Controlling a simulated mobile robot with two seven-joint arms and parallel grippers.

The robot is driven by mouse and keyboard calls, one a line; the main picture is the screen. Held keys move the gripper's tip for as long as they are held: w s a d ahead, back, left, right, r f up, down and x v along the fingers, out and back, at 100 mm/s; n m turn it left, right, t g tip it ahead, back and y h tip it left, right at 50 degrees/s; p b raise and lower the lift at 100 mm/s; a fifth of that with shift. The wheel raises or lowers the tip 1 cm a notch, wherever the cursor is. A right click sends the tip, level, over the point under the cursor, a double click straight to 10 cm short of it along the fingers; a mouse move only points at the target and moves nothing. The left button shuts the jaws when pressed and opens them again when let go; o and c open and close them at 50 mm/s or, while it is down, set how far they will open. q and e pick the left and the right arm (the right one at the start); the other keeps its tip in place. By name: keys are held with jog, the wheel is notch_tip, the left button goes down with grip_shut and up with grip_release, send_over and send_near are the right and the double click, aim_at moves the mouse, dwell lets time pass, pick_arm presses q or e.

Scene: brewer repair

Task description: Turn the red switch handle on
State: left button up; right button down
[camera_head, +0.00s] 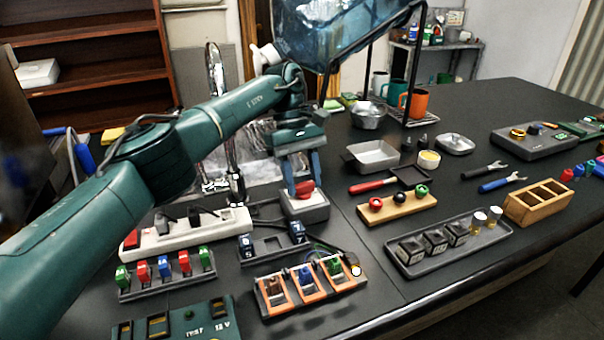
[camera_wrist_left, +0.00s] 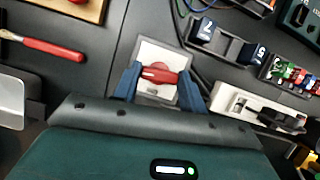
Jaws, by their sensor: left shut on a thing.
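The red switch handle (camera_head: 305,188) sits on top of a grey switch box (camera_head: 306,208) on the black table. In the left wrist view the red handle (camera_wrist_left: 159,73) lies crosswise on the box's light plate (camera_wrist_left: 160,52). My left gripper (camera_head: 303,182) points down at the handle from above. In the left wrist view its two blue fingers (camera_wrist_left: 158,85) stand at the two ends of the handle, shut on it. My right gripper is not in view.
A white power strip (camera_head: 190,237) and a dark holder with numbered blocks (camera_head: 270,245) stand left of the box. A wooden board with coloured knobs (camera_head: 398,207) and a red-handled tool (camera_head: 372,185) lie to the right. A faucet (camera_head: 236,185) rises behind.

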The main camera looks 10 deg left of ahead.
pick_arm(q)
jog(key=shift+r+m, duration=0.1)
jog(key=shift+m, duration=0.5)
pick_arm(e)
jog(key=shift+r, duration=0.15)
pick_arm(q)
jog(key=shift+y, duration=0.3)
jog(key=o, duration=1)
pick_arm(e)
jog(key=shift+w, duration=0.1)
pick_arm(q)
notch_tip(320, 180, up, 4)
jog(key=shift+r, duration=0.25)
notch_tip(320, 180, up, 5)
jog(key=p, duration=0.3)
jog(key=shift+r+p, duration=0.2)
jog(key=shift+p, duration=0.1)
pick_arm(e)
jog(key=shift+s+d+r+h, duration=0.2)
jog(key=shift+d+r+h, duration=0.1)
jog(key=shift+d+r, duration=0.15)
